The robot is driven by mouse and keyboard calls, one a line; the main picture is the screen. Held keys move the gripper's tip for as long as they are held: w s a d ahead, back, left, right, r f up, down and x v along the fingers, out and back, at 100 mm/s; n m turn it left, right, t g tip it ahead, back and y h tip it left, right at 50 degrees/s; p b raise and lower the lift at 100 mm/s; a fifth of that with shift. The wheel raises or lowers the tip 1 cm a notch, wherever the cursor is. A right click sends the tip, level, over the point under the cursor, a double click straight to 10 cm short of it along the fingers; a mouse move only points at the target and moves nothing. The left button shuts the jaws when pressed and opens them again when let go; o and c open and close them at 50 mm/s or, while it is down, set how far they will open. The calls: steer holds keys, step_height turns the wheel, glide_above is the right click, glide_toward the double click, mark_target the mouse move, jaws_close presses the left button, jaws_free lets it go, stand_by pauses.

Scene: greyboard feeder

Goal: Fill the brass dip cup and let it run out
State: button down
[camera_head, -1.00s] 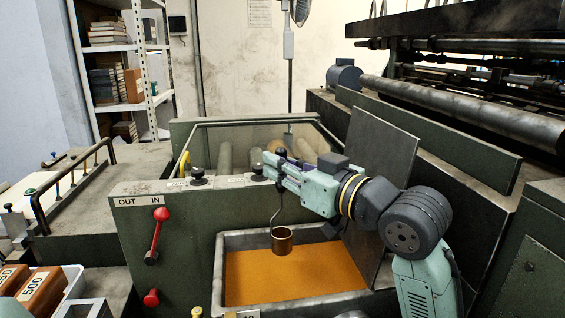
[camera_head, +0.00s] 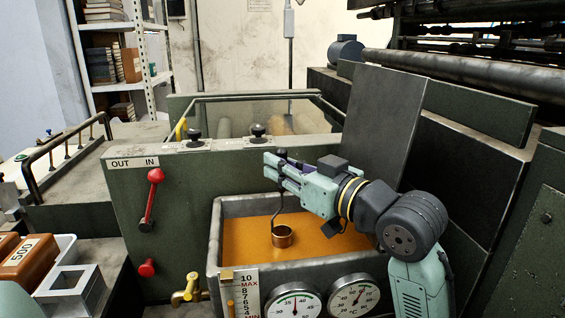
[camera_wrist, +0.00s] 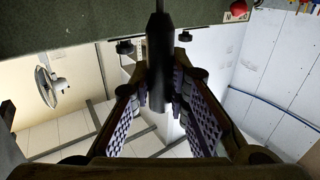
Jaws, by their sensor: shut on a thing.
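The brass dip cup (camera_head: 282,237) hangs upright from a thin hooked rod (camera_head: 281,205) in the head view. Its lower part is at or just above the surface of the amber liquid (camera_head: 245,238) in the grey metal tank (camera_head: 217,225); I cannot tell whether it dips in. My gripper (camera_head: 272,170) is shut on the cup's handle, above the tank. In the wrist view the dark handle (camera_wrist: 158,90) stands between the two textured finger pads. The inside of the cup is not clear.
A dark upright panel (camera_head: 375,130) stands right behind my arm. A red OUT/IN lever (camera_head: 152,200) is at left. Brown 500 blocks (camera_head: 30,257) lie front left.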

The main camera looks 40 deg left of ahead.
mark_target(282, 190)
steer(key=shift+f+b, duration=1.15)
steer(key=shift+f, duration=0.6)
steer(key=shift+s+a+f, duration=0.1)
steer(key=shift+s+f, duration=0.1)
steer(key=shift+f, duration=0.15)
steer(key=shift+s+f+b, duration=0.15)
steer(key=shift+b, duration=0.15)
steer(key=shift+w+r+p, duration=0.15)
steer(key=shift+r+p, duration=0.85)
steer(key=shift+r, duration=0.15)
steer(key=shift+w+r+p, duration=0.15)
steer(key=shift+r+p, duration=0.8)
steer(key=shift+r, duration=0.15)
steer(key=shift+r+p, duration=2.2)
steer(key=shift+r, duration=0.5)
stand_by(0.6)
